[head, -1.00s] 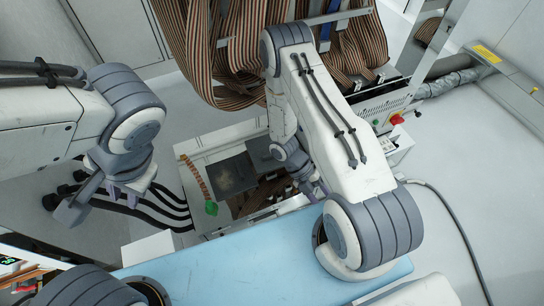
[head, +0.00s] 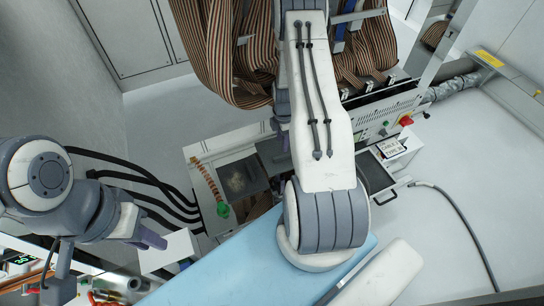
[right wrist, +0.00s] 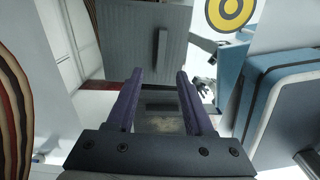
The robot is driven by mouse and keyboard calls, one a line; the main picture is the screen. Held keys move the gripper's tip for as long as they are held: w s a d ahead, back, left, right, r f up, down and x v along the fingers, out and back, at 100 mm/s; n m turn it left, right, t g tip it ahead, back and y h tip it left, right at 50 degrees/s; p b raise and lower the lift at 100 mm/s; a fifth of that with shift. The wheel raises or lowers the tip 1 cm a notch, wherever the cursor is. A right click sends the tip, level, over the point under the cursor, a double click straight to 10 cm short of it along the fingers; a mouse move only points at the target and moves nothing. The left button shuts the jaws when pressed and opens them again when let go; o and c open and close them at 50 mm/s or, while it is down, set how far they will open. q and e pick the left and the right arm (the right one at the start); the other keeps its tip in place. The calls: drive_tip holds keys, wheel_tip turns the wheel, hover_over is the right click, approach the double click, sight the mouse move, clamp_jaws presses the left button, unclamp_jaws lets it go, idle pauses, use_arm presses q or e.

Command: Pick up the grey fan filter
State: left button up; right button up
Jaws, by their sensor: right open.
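A dark grey square panel with a dusty, brownish middle (head: 243,180) lies in the open bay of the machine, left of my right arm. It looks like the fan filter, though I cannot be sure. A similar dusty patch (right wrist: 162,124) shows between my right fingers in the right wrist view. My right gripper (right wrist: 160,73) is open, with two purple fingers apart and nothing held. In the head view it is mostly hidden behind its arm, above the bay. My left gripper (head: 152,238) is at the left, away from the panel; its finger gap is not clear.
A blue surface (head: 240,265) lies in front of the bay. A striped hose with a green end (head: 222,210) hangs beside the panel. Striped ribbon cables (head: 230,50) hang behind. A grey tray with a handle (head: 376,178) stands out right of my right arm. Black cables run left.

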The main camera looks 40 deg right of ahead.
sight(282, 153)
wheel_tip(282, 153, down, 4)
drive_tip(key=shift+r+b, duration=0.15)
drive_tip(key=shift+b, duration=0.35)
drive_tip(key=f+b, duration=0.2)
drive_tip(key=f, duration=0.1)
drive_tip(key=f+b, duration=0.1)
drive_tip(key=f, duration=0.1)
drive_tip(key=shift+d, duration=0.25)
drive_tip(key=shift+r, duration=0.1)
clamp_jaws()
